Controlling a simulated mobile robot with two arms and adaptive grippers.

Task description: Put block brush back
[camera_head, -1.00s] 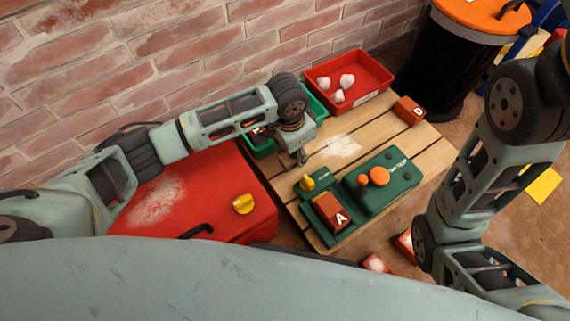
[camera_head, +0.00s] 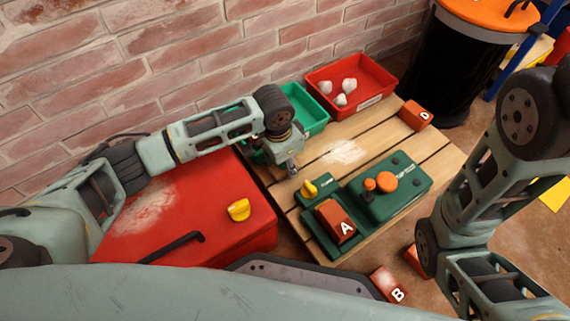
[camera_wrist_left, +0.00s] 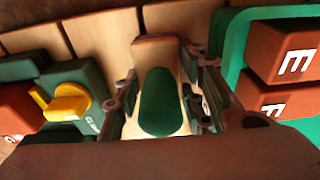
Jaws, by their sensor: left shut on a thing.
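My left gripper (camera_wrist_left: 158,100) is shut on a rounded green piece (camera_wrist_left: 160,103), which looks like the handle of the block brush. In the head view my left gripper (camera_head: 291,165) is low over the left part of the wooden pallet (camera_head: 426,160), beside the green bin (camera_head: 316,113). The brush cannot be made out there, and I cannot tell whether it touches the slats. The right arm shows at the right edge, but its gripper is out of view.
A green fixture (camera_head: 397,187) holds block A (camera_head: 335,222), with a yellow knob (camera_head: 309,189) beside it. A red bin (camera_head: 378,78) holds white lumps. Block D (camera_head: 415,115) sits on the pallet. A red case (camera_head: 190,215) stands left. Block B (camera_head: 388,284) lies on the floor.

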